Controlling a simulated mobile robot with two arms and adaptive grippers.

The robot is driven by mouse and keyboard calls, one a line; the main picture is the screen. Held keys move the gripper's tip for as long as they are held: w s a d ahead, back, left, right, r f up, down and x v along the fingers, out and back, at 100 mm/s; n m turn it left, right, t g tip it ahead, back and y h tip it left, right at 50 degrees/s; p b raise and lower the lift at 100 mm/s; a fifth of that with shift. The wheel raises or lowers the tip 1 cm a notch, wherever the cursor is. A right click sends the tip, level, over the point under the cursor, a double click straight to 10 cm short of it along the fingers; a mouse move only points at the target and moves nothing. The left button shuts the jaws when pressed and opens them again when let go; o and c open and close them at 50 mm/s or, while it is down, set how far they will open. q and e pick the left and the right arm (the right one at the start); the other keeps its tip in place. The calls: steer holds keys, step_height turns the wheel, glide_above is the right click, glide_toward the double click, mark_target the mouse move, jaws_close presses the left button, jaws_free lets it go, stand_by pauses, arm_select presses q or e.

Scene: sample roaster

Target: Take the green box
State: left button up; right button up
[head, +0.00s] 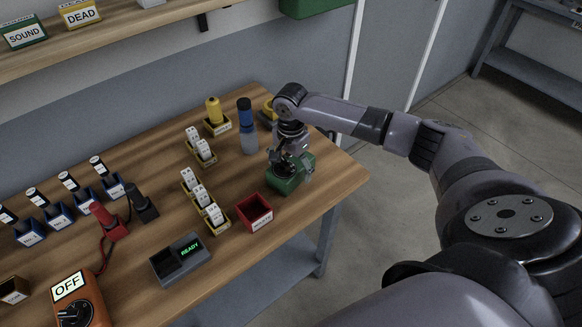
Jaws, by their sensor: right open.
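The green box (283,184) stands on the wooden table near its right end. My right gripper (290,170) points down at the top of the green box, its fingers open over or around the upper part. The gripper hides part of the box's top, and I cannot tell whether the fingers touch it. My left gripper does not show.
A red open bin (255,212) stands just in front of the box. A grey device reading READY (180,259) and an orange meter reading OFF (79,301) lie left. The table's right edge is close.

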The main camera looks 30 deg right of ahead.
steer(key=shift+f, duration=0.1)
steer(key=c, duration=1.6)
steer(key=shift+c, duration=0.5)
